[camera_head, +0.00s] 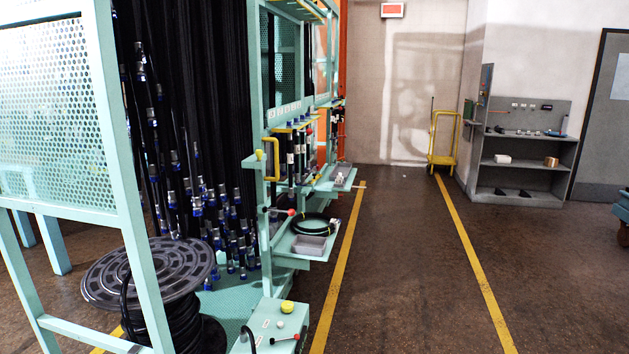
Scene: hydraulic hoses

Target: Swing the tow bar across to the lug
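I cannot make out a tow bar or a lug in the head view. Part of a teal wheeled cart (622,213) shows at the right edge, cut off by the frame; no bar can be told on it. A yellow hand trolley (444,158) stands upright at the far wall, too small to show a bar or lug. Neither of my grippers is in view.
A teal rack with hanging black hoses (200,90) fills the left, with a hose reel (150,270) and a teal control box (272,325) low in front. Grey shelves (525,150) stand at the back right. The dark floor (400,260) between yellow lines is clear.

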